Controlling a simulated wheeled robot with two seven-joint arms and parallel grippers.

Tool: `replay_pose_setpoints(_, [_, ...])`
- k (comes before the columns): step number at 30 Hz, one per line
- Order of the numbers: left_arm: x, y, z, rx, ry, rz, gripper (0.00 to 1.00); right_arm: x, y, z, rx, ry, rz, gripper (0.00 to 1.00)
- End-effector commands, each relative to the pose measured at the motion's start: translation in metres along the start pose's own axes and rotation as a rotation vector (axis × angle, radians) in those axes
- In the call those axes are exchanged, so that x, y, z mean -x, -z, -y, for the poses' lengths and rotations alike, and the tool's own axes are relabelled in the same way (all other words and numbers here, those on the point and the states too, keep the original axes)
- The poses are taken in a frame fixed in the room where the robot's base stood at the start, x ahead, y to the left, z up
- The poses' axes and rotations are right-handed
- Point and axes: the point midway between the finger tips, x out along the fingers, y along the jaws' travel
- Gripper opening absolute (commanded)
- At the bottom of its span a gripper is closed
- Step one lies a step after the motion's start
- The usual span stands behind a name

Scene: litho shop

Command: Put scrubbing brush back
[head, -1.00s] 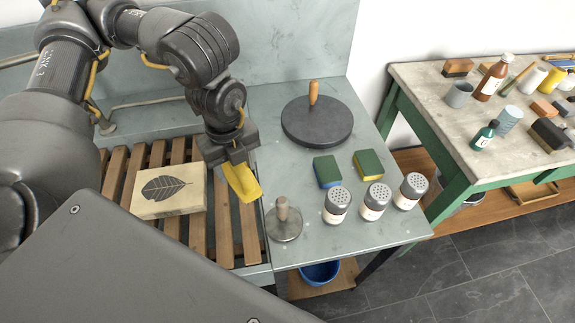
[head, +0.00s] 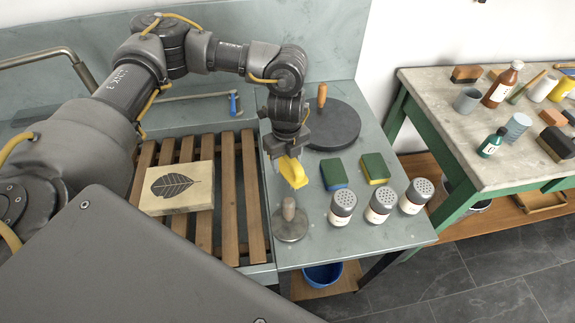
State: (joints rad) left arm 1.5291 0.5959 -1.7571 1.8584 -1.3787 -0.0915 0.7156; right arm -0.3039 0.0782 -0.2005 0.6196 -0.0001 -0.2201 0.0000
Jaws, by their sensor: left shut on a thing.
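My left gripper (head: 283,152) is shut on a yellow thing, apparently the scrubbing brush (head: 293,172). It holds the brush tilted, above the grey-green counter (head: 345,233) just right of the slatted rack. The brush's upper end is hidden by the gripper, and its bristles cannot be made out. The brush shows left of the green-topped sponges and beyond a small round knobbed disc (head: 291,222). I cannot tell whether it touches the counter. My right gripper is not in view.
A dark round disc with a wooden handle (head: 335,128) stands behind the brush. Two sponges (head: 334,174) (head: 375,169) and three shakers (head: 342,208) (head: 380,205) (head: 416,195) stand right. A leaf-printed stone (head: 177,188) lies on the slatted rack (head: 203,228). A cluttered table (head: 439,108) stands right.

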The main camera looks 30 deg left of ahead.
Motion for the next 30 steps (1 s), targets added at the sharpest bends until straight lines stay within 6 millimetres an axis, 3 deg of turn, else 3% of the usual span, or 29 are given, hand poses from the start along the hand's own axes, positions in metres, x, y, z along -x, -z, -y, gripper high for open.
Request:
replay_pose_setpoints(4, [-0.008, -0.001, 0.006, 0.002, 0.000, 0.001, 0.28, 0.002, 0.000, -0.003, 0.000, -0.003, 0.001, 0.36])
replay_pose_setpoints(10, [-0.034, -0.002, 0.004, 0.002, -0.001, 0.000, 0.28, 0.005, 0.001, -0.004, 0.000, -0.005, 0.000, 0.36])
replay_pose_setpoints(21, [-0.040, -0.002, 0.004, 0.001, 0.000, 0.000, 0.28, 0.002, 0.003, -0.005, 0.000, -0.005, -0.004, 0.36])
replay_pose_setpoints(22, [-0.040, -0.002, 0.004, 0.001, 0.000, 0.000, 0.54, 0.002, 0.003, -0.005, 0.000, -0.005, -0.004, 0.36])
replay_pose_setpoints(27, [-0.039, -0.002, 0.004, 0.001, 0.000, 0.001, 0.75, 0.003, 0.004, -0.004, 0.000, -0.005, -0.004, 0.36])
replay_pose_setpoints(30, [-0.039, -0.002, 0.004, 0.001, 0.000, 0.000, 0.75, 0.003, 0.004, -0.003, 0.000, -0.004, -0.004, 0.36])
